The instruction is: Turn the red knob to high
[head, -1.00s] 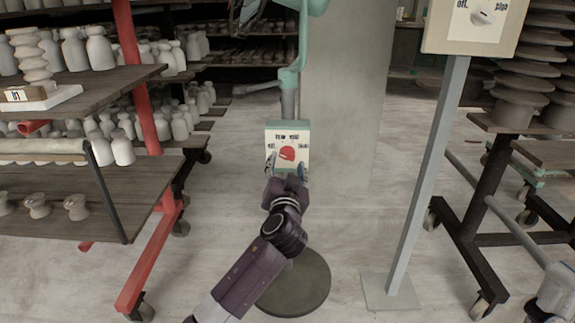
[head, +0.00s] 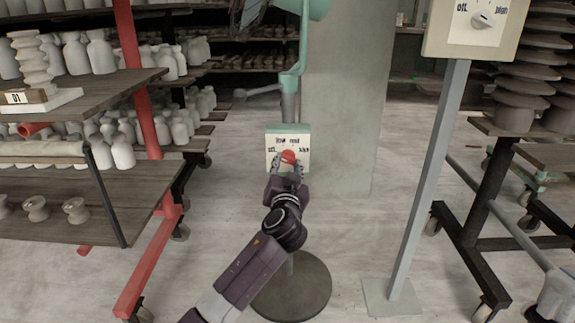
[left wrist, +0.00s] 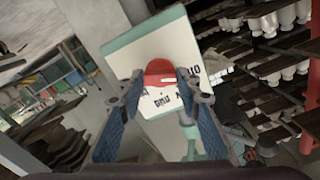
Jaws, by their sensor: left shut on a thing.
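The red knob (head: 288,156) is on the face of a white control box (head: 273,133) with a green top edge. Small lettering surrounds it, too blurred to read in full; which mark the knob points at cannot be told. My left gripper (head: 287,164) is at the box front, its two fingers shut on the knob's sides. In the left wrist view the knob (left wrist: 158,72) sits between the blue-padded fingertips, with a short pale mark on it, and the box face (left wrist: 140,50) appears turned and tilted. My right gripper is not in view.
A second box (head: 480,45) with a pale knob stands on a grey post (head: 430,180) at right. A red-framed shelf (head: 150,110) with pale pottery is at left, and a dark rack (head: 470,215) at right.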

